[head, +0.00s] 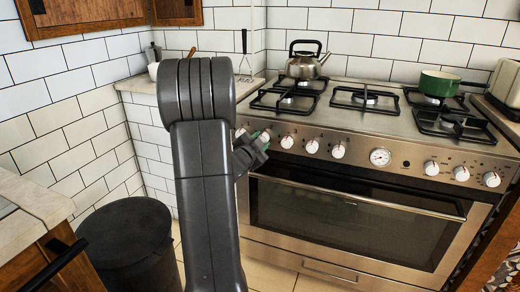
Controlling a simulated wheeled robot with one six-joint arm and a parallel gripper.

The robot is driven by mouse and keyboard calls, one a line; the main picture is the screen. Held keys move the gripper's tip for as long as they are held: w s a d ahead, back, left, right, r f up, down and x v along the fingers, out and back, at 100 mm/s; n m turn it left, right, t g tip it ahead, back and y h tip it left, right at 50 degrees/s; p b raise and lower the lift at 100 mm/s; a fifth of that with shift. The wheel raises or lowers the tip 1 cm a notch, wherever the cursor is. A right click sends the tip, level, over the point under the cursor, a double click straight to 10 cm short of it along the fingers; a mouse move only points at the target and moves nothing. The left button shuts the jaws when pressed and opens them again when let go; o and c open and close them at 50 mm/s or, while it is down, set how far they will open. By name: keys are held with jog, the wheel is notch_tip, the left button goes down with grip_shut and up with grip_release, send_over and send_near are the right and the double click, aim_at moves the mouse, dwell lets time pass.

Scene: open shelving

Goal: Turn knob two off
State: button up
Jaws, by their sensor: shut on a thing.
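The stainless steel stove has a row of white knobs along its sloping front panel. The leftmost visible knob (240,132) shows just beside my arm. My gripper (262,142) is at the panel, at the second knob from the left, and is shut on it. That knob is almost wholly hidden by the gripper, so its angle cannot be read. The third knob (287,142) is just right of the gripper, clear of it. A fourth knob (312,146) and a fifth (338,151) follow to the right.
A round dial (380,157) and several more knobs continue rightward. The oven handle (357,194) runs below the panel. A kettle (305,62) and a green pot (439,83) stand on the burners. A dark bin (126,240) stands at lower left.

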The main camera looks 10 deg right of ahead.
jog(key=shift+m+b, duration=0.8)
jog(key=shift+m, duration=0.2)
jog(key=o, duration=1)
jog(key=shift+s, duration=0.1)
jog(key=p+v, duration=0.2)
jog(key=v, duration=1.1)
jog(key=shift+s+a, duration=0.2)
jog(key=shift+s, duration=0.1)
jog(key=shift+w+d, duration=0.1)
